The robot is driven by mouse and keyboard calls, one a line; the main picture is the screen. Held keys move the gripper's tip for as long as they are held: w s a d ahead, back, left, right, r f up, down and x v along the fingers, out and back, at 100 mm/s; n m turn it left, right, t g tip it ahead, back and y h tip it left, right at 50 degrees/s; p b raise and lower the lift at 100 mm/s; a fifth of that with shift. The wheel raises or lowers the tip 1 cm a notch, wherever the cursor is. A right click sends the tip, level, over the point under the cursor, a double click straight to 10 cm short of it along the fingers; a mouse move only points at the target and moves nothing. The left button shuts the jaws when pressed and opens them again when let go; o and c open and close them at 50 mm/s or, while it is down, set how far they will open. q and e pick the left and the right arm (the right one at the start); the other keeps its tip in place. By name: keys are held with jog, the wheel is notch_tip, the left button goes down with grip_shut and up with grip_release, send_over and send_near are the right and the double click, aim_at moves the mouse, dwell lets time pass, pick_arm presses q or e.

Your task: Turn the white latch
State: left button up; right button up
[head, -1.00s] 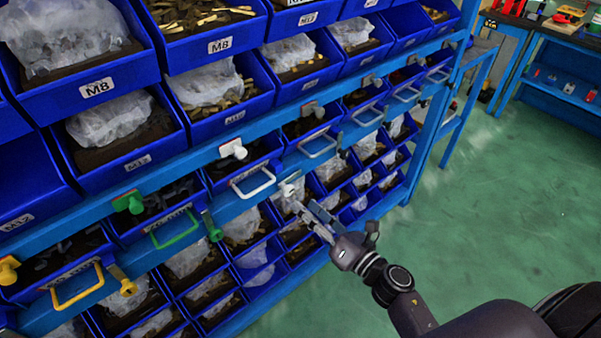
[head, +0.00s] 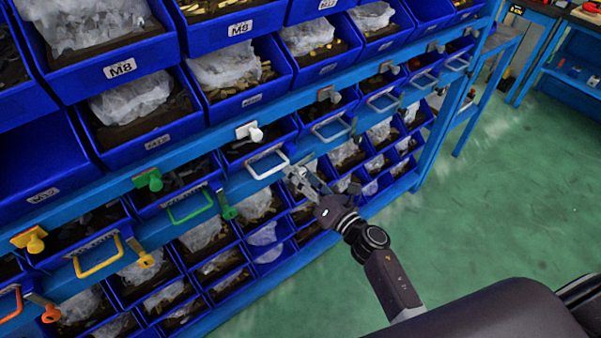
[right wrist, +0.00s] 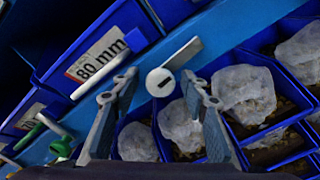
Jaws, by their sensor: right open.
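The white latch, a round white knob (right wrist: 160,82) with a flat white plate (right wrist: 186,52), is on the blue rail in the right wrist view. It sits just beyond and between the fingertips of my right gripper (right wrist: 157,99). The fingers are spread apart and hold nothing. In the head view my right gripper (head: 298,178) is at the rail, just right of the white handle (head: 267,163), and mostly hides the latch there. I cannot tell whether a fingertip touches the knob. My left gripper is not in view.
Another white latch (head: 250,131) sits on the upper rail. Green (head: 190,206) and yellow (head: 98,257) handles with their latches are to the left. Blue bins (head: 165,128) with bagged parts fill the rack. The green floor (head: 500,200) at right is clear.

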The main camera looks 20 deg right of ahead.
jog(key=shift+c, duration=0.5)
jog(key=c, duration=1)
grip_shut()
jog(key=shift+w+d+r, duration=0.1)
jog(key=shift+r, duration=0.1)
jog(key=o, duration=0.8)
grip_release()
jog(key=o, duration=0.3)
jog(key=shift+f, duration=0.1)
jog(key=v, duration=1.2)
